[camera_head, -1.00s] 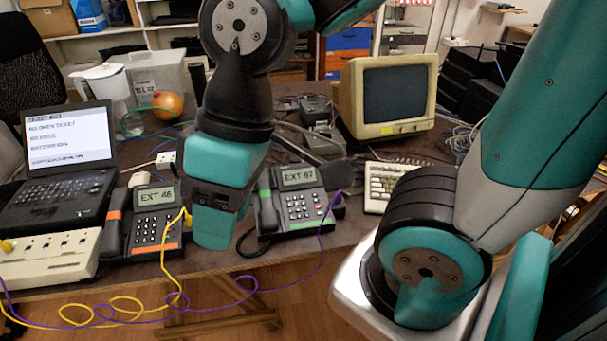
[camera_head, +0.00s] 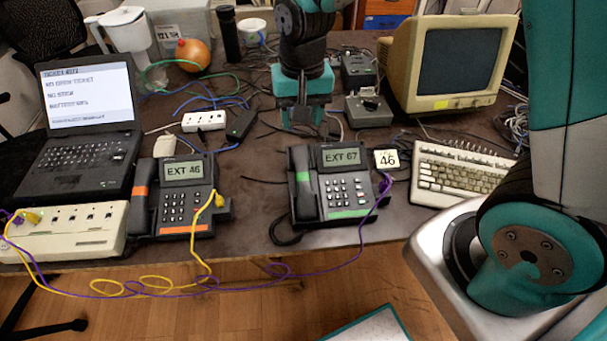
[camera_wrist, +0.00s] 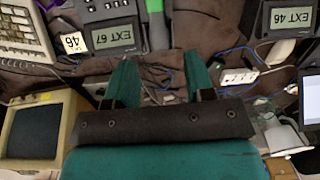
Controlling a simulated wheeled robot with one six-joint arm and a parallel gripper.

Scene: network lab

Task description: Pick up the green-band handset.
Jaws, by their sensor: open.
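The green-band handset (camera_head: 304,185) is dark grey with a green band and rests in its cradle on the left side of the EXT 67 phone (camera_head: 345,190). In the wrist view the handset (camera_wrist: 157,25) shows at the top, beyond and between my fingertips. My gripper (camera_head: 302,122) is open and empty, behind the phone and above the table, apart from the handset. In the wrist view both teal fingers of my gripper (camera_wrist: 160,70) are spread with nothing between them. The orange-band handset (camera_head: 140,197) rests on the EXT 46 phone (camera_head: 188,200) to the left.
A white tag reading 46 (camera_head: 386,160) lies right of the EXT 67 phone. A keyboard (camera_head: 460,175), monitor (camera_head: 455,60), laptop (camera_head: 90,110) and power strip (camera_head: 204,121) surround it. Purple (camera_head: 320,262) and yellow (camera_head: 155,284) cables hang in front.

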